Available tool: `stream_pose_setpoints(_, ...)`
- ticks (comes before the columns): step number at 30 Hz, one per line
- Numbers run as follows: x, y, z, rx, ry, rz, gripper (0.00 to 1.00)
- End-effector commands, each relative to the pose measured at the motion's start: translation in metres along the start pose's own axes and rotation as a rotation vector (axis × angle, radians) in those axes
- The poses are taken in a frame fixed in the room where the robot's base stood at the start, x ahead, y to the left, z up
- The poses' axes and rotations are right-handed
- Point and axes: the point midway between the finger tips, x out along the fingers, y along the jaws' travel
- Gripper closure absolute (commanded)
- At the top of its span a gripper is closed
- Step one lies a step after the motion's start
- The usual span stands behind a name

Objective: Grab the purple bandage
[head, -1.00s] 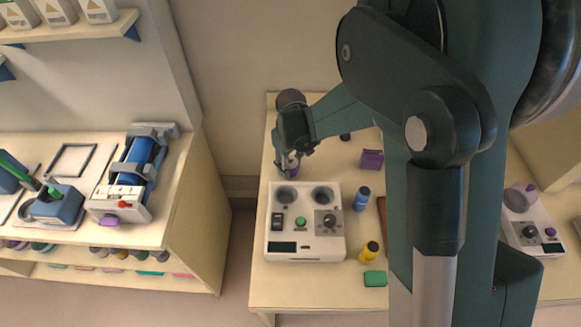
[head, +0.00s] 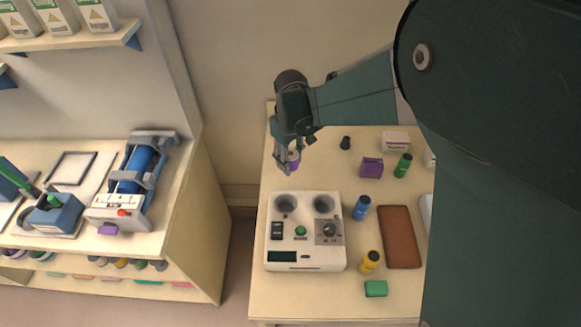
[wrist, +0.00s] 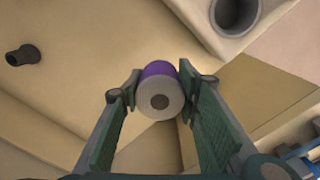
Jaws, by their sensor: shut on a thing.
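The purple bandage (wrist: 160,90) is a roll with a purple outside and a pale end face with a dark round core. In the wrist view it sits between the two fingers of my gripper (wrist: 155,95), which is shut on it. In the head view the bandage (head: 294,160) shows as a small purple patch at the fingertips of my gripper (head: 286,160), above the far left part of the table (head: 275,220). The fingers hide part of it there.
A white two-well device (head: 305,257) stands just in front of my gripper. A purple box (head: 372,168), green bottle (head: 402,165), blue bottle (head: 361,207), yellow bottle (head: 369,262), brown pad (head: 400,237) and green block (head: 376,288) lie to the right. A dark cap (head: 345,143) stands behind.

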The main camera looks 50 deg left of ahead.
Motion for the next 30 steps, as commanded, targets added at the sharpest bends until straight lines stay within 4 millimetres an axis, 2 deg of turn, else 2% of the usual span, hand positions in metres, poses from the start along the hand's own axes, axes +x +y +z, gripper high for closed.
stream_pose_setpoints(7,-0.0127,-0.0001,0.0001,0.000,0.000,0.000,0.80)
stream_pose_setpoints(30,-0.0128,-0.0001,0.0001,0.000,0.000,0.000,0.80)
